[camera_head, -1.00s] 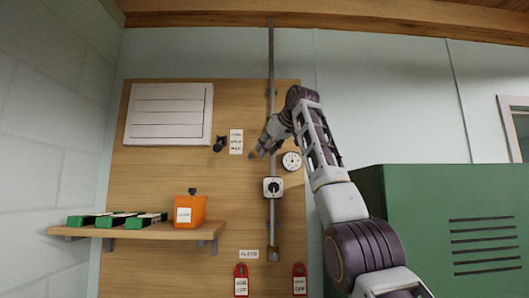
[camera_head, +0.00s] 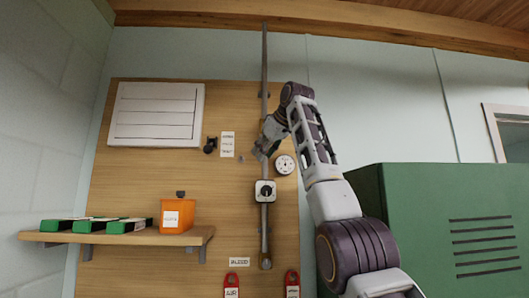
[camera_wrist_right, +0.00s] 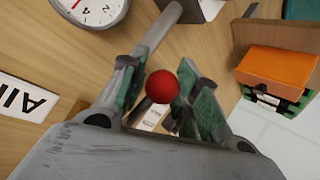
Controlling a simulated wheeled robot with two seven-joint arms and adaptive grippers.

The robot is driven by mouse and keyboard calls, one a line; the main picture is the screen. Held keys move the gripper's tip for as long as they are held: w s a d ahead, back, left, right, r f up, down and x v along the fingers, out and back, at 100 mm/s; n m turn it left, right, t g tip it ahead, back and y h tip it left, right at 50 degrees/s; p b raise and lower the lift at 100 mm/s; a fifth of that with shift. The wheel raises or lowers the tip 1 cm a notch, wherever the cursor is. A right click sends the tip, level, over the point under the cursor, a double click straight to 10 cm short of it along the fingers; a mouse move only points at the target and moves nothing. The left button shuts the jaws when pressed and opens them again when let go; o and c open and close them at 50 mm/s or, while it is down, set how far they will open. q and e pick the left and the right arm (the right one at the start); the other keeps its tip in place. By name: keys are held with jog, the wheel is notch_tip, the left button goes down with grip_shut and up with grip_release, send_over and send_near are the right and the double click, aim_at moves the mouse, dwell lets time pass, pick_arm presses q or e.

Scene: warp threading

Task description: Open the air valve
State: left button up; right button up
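The air line is a grey vertical pipe (camera_head: 264,70) on the wooden wall panel. A red ball knob (camera_wrist_right: 162,86), seemingly the valve's handle, shows in the right wrist view. My right gripper (camera_head: 260,152) is at the pipe, just left of the round gauge. In the wrist view its green-padded fingers (camera_wrist_right: 164,92) lie close against both sides of the red knob and appear closed on it. The rest of the handle is mostly hidden by the knob and fingers. In the head view the gripper hides the knob. My left gripper is not in view.
A white gauge (camera_head: 285,165) sits right of the pipe. A white box with a black dial (camera_head: 265,191) is lower on it. A shelf (camera_head: 190,238) holds an orange container (camera_head: 178,215) and green boxes. A green cabinet (camera_head: 440,200) stands at right. Red tags hang below.

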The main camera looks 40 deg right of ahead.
jog(key=shift+o, duration=1.1)
jog(key=shift+a+r, duration=0.15)
jog(key=shift+a, duration=0.05)
jog(key=shift+o, duration=0.9)
jog(key=shift+a, duration=0.25)
jog(key=shift+d, duration=0.2)
jog(key=shift+w, duration=0.1)
